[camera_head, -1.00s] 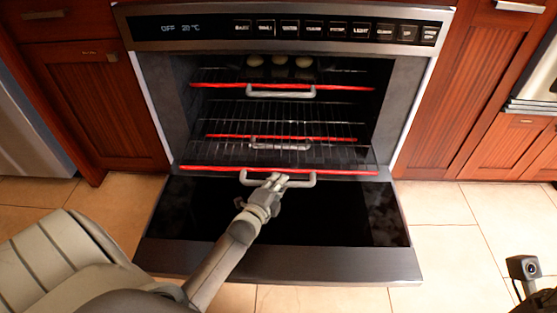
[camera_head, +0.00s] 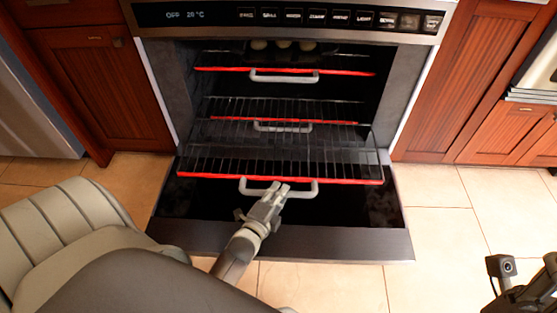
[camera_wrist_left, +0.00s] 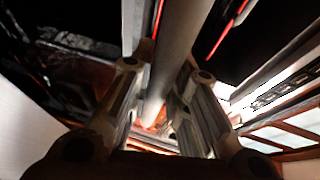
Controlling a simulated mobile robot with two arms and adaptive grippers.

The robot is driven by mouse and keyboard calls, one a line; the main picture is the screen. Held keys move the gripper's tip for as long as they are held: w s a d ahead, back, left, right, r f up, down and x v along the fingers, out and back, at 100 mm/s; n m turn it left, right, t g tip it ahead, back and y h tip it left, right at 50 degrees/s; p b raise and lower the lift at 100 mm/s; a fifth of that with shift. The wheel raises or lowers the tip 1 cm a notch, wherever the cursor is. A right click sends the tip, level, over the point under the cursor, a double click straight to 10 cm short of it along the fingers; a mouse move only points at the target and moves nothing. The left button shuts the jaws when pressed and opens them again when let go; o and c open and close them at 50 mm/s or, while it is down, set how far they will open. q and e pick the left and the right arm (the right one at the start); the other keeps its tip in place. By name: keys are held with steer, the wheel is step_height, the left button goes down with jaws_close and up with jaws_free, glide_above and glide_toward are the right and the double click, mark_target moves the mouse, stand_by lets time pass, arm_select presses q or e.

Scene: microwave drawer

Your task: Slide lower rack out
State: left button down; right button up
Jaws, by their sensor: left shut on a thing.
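The lower rack (camera_head: 215,166) is a dark wire rack with a red front bar, and it sticks out of the oven over the open door. Its grey loop handle (camera_head: 306,193) hangs at the front centre. My left gripper (camera_head: 277,189) is shut on this handle from the front. In the left wrist view the handle (camera_wrist_left: 178,55) shows as a thick grey bar running between the two fingers (camera_wrist_left: 155,92). My right arm's dark wrist part (camera_head: 535,290) shows at the lower right; its fingers cannot be made out.
The oven door (camera_head: 330,243) lies open flat beneath the rack. A middle rack (camera_head: 338,121) and an upper rack (camera_head: 345,72) with several round pale things (camera_head: 283,46) are inside. Wooden cabinets (camera_head: 92,90) flank the oven. Tiled floor (camera_head: 440,235) is clear at right.

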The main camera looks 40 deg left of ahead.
arm_select(q)
steer(key=c, duration=1.4)
jaws_free()
steer(key=shift+o, duration=0.2)
steer(key=v, duration=0.7)
steer(key=shift+s, duration=0.25)
steer(key=shift+r, duration=0.1)
